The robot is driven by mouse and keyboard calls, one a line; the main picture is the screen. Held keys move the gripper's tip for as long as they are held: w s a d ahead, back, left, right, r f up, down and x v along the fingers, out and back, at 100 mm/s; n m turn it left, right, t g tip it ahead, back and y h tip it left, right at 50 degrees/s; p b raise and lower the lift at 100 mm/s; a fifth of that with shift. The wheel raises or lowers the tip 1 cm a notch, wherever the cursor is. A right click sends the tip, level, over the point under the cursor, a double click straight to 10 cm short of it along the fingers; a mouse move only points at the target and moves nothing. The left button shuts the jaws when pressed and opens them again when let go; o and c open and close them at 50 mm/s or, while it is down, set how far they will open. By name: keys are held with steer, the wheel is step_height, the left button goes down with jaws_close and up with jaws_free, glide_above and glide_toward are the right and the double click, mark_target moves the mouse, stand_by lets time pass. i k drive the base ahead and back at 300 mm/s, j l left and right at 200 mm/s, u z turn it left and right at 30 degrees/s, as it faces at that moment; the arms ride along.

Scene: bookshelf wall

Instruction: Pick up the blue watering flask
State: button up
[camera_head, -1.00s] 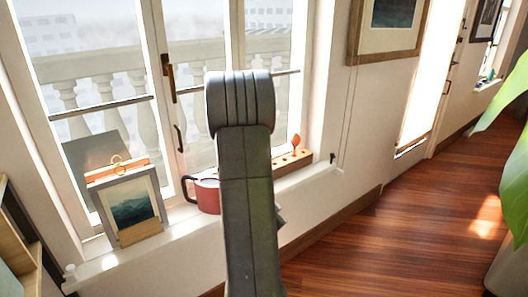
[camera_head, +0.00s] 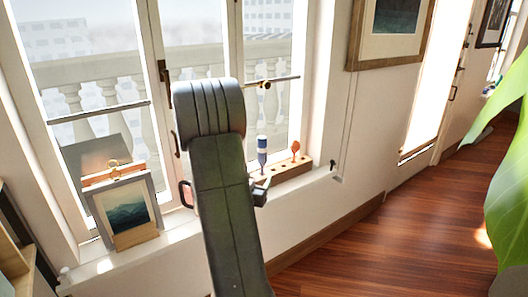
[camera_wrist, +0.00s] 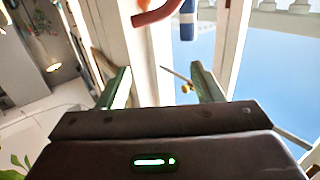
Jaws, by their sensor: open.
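The blue watering flask (camera_head: 262,146), blue with a white band, stands upright at the wooden rack (camera_head: 290,167) on the window sill. A blue and white piece, seemingly the flask (camera_wrist: 188,20), shows at the top edge of the wrist view. My gripper (camera_wrist: 163,86) is open, and nothing is between its fingers. In the head view only a dark part of my gripper (camera_head: 261,192) shows, just below the flask and right of my arm; its fingertips are hard to make out. The flask and the fingers look apart in the wrist view.
An orange-red spoon-shaped item (camera_head: 296,147) stands in the rack, right of the flask. A mug's handle (camera_head: 185,193) shows left of my arm; its body is hidden. A framed picture (camera_head: 124,212) leans on the sill. Wooden floor (camera_head: 365,230) is clear at right.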

mark_target(262, 140)
steer(key=i+l+u, duration=0.2)
steer(key=i+l, duration=0.15)
steer(key=l, duration=0.3)
steer(key=i+l+u, duration=0.1)
steer(key=l, duration=0.25)
steer(key=i+l+u, duration=0.25)
steer(key=j, duration=0.1)
